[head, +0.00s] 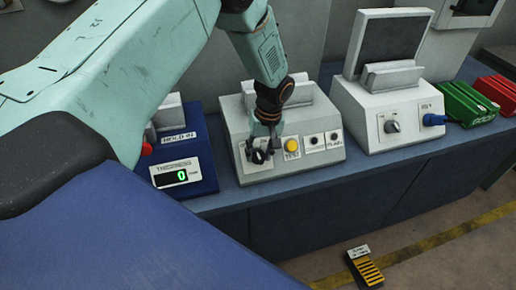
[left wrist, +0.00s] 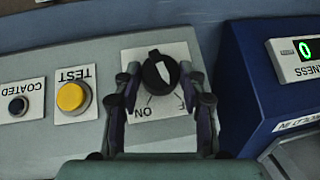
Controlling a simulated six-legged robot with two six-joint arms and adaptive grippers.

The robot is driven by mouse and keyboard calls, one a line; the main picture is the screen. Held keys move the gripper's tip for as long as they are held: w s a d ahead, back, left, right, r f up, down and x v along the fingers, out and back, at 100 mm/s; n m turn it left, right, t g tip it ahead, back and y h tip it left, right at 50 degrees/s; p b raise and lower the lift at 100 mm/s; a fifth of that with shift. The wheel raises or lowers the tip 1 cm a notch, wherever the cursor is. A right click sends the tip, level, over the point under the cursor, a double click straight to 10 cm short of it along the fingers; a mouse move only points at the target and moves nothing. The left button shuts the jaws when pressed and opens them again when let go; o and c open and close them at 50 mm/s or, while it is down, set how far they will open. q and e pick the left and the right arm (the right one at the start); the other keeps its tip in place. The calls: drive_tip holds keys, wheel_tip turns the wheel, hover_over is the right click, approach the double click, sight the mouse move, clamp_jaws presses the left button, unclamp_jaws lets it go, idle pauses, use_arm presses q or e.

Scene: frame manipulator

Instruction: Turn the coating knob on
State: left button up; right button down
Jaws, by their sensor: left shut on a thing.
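The coating knob (left wrist: 160,70) is round and black with a white mark, on a white plate with an ON label and a partly hidden second label. I cannot tell for sure which label the mark points to. In the head view the knob (head: 258,156) is at the left of the grey box's front panel (head: 237,130). My left gripper (left wrist: 163,80) has a finger on each side of the knob and is shut on it. In the head view the left gripper (head: 260,148) reaches down and partly covers the knob. My right gripper is not in view.
A yellow TEST button (head: 292,146) sits just right of the knob, with small dark indicators beyond. A blue unit (head: 205,150) with a green 0 display is on the left. A white device (head: 360,103) stands right. A pedal (head: 365,267) lies on the floor.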

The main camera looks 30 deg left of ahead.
use_arm(q)
drive_tip(key=shift+d+f+m+g+y+b, duration=0.2)
drive_tip(key=shift+f+m+g+y+b, duration=0.15)
drive_tip(key=shift+m+g+y+b, duration=0.2)
drive_tip(key=shift+d+f+m+g+y+b, duration=0.1)
drive_tip(key=shift+m+g+y+b, duration=0.15)
drive_tip(key=shift+m+y+b, duration=0.25)
drive_tip(key=shift+d+f+m+g+y+b, duration=0.1)
drive_tip(key=shift+m+g+y+b, duration=0.1)
drive_tip(key=shift+m+y+b, duration=0.3)
drive_tip(key=m+g+y+b, duration=0.1)
drive_tip(key=m+y+b, duration=0.1)
drive_tip(key=b, duration=0.1)
drive_tip(key=shift+d+f, duration=0.1)
drive_tip(key=shift+d, duration=0.05)
drive_tip(key=shift+m+y+b, duration=0.55)
drive_tip(key=shift+y+b, duration=0.2)
drive_tip(key=shift+b, duration=0.05)
drive_tip(key=o, duration=1.1)
drive_tip(key=shift+r, duration=0.25)
drive_tip(key=shift+o, duration=0.2)
drive_tip(key=shift+w, duration=0.1)
